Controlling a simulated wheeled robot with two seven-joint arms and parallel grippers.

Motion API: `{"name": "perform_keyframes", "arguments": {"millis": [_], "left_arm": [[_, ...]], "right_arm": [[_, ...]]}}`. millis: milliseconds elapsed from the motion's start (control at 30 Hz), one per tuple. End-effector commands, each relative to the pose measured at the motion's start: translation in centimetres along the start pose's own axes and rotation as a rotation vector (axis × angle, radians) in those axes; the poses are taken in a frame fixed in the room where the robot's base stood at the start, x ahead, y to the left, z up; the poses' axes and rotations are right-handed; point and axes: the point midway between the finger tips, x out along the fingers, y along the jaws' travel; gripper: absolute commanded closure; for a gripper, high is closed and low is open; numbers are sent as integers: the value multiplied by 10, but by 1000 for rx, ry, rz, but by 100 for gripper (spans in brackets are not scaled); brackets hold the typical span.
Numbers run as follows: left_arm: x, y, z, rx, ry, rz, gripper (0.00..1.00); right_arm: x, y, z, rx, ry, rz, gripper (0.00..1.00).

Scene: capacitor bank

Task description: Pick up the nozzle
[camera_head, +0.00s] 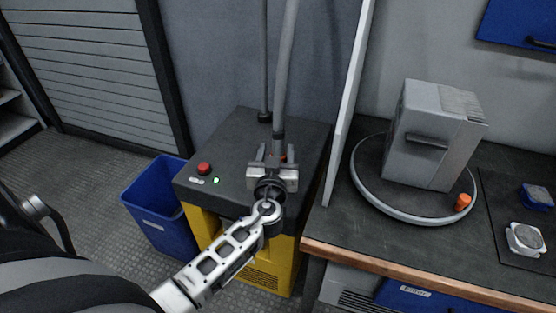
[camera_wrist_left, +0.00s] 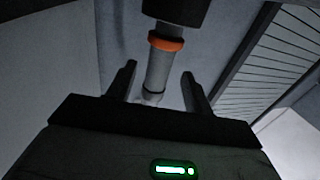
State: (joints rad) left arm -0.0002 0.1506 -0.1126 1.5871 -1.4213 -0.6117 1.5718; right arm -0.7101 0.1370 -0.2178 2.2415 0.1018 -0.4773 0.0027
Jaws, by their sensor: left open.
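The nozzle (camera_head: 279,138) is a grey tube end hanging from a grey hose above the black top of a yellow cabinet. In the left wrist view the nozzle (camera_wrist_left: 159,70) has an orange ring and a dark collar above it. My left gripper (camera_head: 275,155) is open at the nozzle, with one finger on each side. In the left wrist view gaps show between the nozzle and both fingers of the left gripper (camera_wrist_left: 159,88). The nozzle's lower end is partly hidden by the gripper in the head view. My right gripper is not in view.
The yellow cabinet (camera_head: 245,125) has a red button (camera_head: 204,168) and a green light. A thin pole (camera_head: 264,60) stands behind the hose. A white panel (camera_head: 347,110) divides it from the bench (camera_head: 335,225), which bears a grey box (camera_head: 425,150). A blue bin (camera_head: 160,215) stands left.

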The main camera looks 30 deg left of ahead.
Motion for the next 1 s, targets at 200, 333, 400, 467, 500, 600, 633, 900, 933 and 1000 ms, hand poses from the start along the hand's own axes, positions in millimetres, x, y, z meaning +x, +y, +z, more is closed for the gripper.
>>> {"name": "perform_keyframes", "arguments": {"millis": [200,333,400,467,500,600,633,900,933,1000], "left_arm": [[30,2,-2,2,2,-1,48],[34,2,-2,0,1,0,48],[34,2,-1,0,1,0,48],[34,2,-1,0,1,0,48],[34,2,-1,0,1,0,51],[33,2,-1,0,1,0,79],[33,2,-1,0,1,0,87],[33,2,-2,0,2,0,100],[33,2,-2,0,2,0,100],[33,2,-6,-1,2,0,100]], "right_arm": [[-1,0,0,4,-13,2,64],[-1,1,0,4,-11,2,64],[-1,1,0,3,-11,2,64],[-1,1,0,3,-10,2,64],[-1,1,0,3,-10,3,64],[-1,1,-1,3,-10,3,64],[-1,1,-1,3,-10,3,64],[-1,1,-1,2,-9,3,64],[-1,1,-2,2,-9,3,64],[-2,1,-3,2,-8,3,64]]}}
